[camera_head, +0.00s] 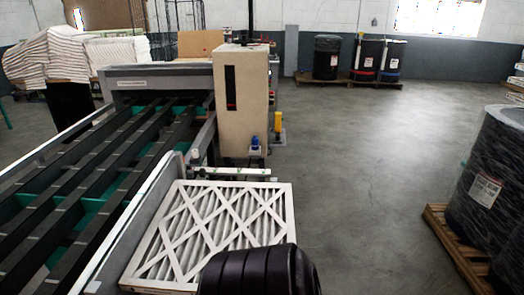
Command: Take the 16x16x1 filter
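A square pleated filter (206,222) with a white frame and criss-cross strips lies flat at the front centre, beside the side rail of the conveyor (95,165). No size marking on it is readable, so I cannot tell if it is the 16x16x1. A black ribbed part, which looks like mine, covers its lower right corner. Neither of my grippers shows in the head view.
A beige machine cabinet (245,98) stands behind the filter at the conveyor's end. A black-wrapped drum (487,185) on a wooden pallet (455,250) stands at the right. Several drums (367,58) stand at the back wall. The grey floor (370,165) between is clear.

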